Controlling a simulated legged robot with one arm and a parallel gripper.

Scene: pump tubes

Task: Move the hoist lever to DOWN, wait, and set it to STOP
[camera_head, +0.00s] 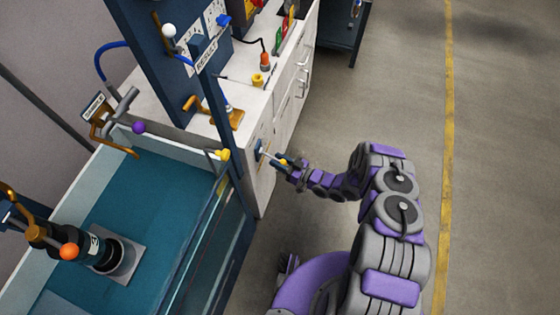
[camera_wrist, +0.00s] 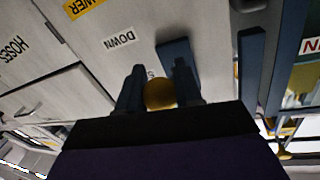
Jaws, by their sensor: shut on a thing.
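The hoist lever has a yellow ball knob (camera_head: 283,161) and a dark blue base plate (camera_head: 259,150) on the end face of the white cabinet. In the wrist view the knob (camera_wrist: 160,93) sits between the two blue fingers of my gripper (camera_wrist: 157,75), which is shut on it. The lever's base (camera_wrist: 178,52) shows just beyond the fingers. A DOWN label (camera_wrist: 118,39) is on the white panel to the upper left of the knob. Another label behind the fingers is mostly hidden. In the head view my gripper (camera_head: 284,164) reaches the lever from the right.
A teal tank (camera_head: 150,195) with a black and orange pump (camera_head: 62,243) lies at the left. A HOSES label (camera_wrist: 14,49) shows in the wrist view. The floor at the right is clear.

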